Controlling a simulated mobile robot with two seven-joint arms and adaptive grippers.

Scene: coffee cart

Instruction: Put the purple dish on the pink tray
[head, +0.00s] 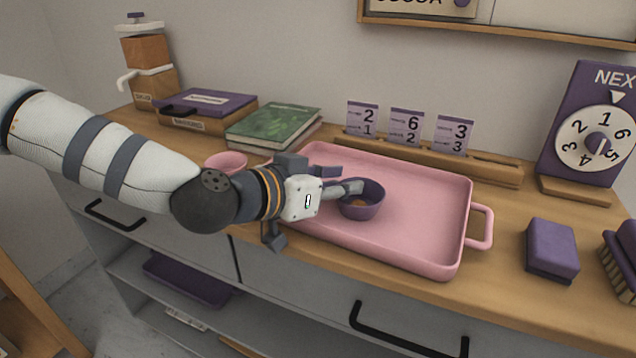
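My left gripper (350,188) reaches in from the left over the tray's left side. A grey finger reaches the dish's rim on its left and back side. The angle does not show clearly whether the fingers are closed on the rim. My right gripper is not in view.
A pink bowl (226,162) stands behind my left arm. Green books (274,125), a purple box (208,104) and a number-card holder (490,170) line the back. A purple block (552,249) sits right of the tray. The tray's right half is empty.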

